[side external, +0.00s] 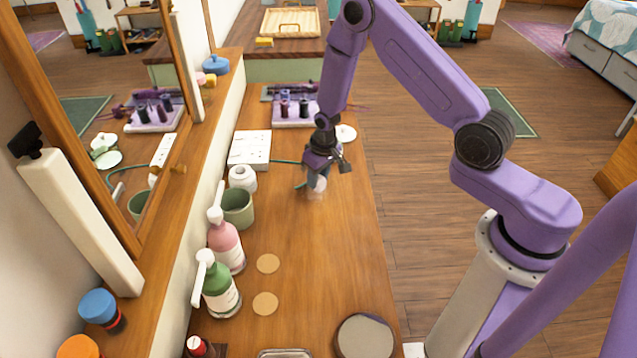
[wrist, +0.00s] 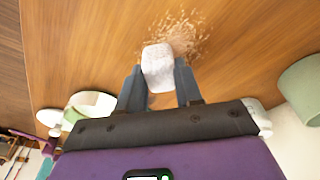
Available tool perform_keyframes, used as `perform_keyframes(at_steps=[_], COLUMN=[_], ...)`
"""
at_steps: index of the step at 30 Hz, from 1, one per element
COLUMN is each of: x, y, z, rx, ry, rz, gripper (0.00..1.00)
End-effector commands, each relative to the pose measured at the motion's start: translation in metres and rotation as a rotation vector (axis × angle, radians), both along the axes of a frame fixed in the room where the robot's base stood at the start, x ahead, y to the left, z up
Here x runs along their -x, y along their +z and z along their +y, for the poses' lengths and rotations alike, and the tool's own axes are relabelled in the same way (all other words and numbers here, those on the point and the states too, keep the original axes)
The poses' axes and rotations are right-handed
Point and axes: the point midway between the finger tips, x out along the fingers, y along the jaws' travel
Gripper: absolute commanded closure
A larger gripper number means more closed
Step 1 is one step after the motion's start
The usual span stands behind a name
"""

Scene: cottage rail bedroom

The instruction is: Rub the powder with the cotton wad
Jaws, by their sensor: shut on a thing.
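The white cotton wad (wrist: 158,68) is pinched between the two fingers of my gripper (wrist: 158,88). In the side external view my gripper (side external: 319,172) points down over the middle of the wooden tabletop, with the wad (side external: 318,185) below it at the wood. The powder (wrist: 186,35) is a patch of scattered tan-brown grains on the wood, just beyond the wad in the wrist view. The wad overlaps the near edge of the patch in that view and hides part of it. I cannot tell whether the wad presses on the wood.
A green cup (side external: 238,208), a white roll (side external: 242,178) and a white box (side external: 249,150) stand left of my gripper. Pink (side external: 226,245) and green (side external: 221,292) pump bottles stand nearer. A white dish (side external: 345,133) lies behind. The tabletop's right side is mostly clear.

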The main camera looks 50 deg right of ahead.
Motion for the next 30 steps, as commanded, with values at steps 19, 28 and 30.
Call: perform_keyframes(at_steps=[19,28,30], x=[-0.029,-0.029,-0.029], y=[0.022,0.050,0.056], z=[-0.030,-0.030,-0.029], rx=[-0.001,-0.001,-0.001], ry=[-0.001,-0.001,-0.001], rz=[-0.002,-0.003,-0.001], gripper=[0.89,0.89,0.89])
